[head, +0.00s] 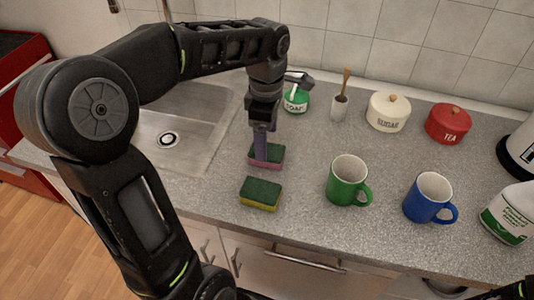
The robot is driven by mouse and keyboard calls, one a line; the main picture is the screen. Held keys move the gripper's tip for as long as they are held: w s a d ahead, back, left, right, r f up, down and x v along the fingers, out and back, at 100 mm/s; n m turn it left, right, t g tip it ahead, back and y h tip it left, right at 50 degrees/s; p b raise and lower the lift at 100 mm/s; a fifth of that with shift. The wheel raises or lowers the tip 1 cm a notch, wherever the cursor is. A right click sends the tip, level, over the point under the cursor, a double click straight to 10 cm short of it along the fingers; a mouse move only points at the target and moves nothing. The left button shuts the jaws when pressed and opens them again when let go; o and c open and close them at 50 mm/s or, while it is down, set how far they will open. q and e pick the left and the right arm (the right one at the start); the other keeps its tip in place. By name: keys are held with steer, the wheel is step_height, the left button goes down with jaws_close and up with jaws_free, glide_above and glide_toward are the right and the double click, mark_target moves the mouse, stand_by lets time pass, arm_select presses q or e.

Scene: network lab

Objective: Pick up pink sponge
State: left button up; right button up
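The pink sponge (277,158) has a green top and lies on the grey counter just right of the sink. My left gripper (262,158) points straight down at it from above. Its fingers reach the sponge and cover part of its left half. The fingers line up one behind the other in this view, so I cannot tell whether they are open or closed on the sponge. The sponge appears to rest on the counter. My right gripper is not in view; only dark parts of my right arm seem to show at the lower right corner.
A yellow sponge (261,194) with a green top lies just in front. A green mug (347,181) and a blue mug (427,198) stand to the right. A soap bottle (296,99), brush holder (339,108), sugar pot (388,112) and tea pot (448,124) line the back. The sink (190,150) is left.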

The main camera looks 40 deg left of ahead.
arm_select(q)
steer(key=shift+f+p, duration=0.5)
steer(key=shift+f, duration=2.15)
steer(key=c, duration=1.4)
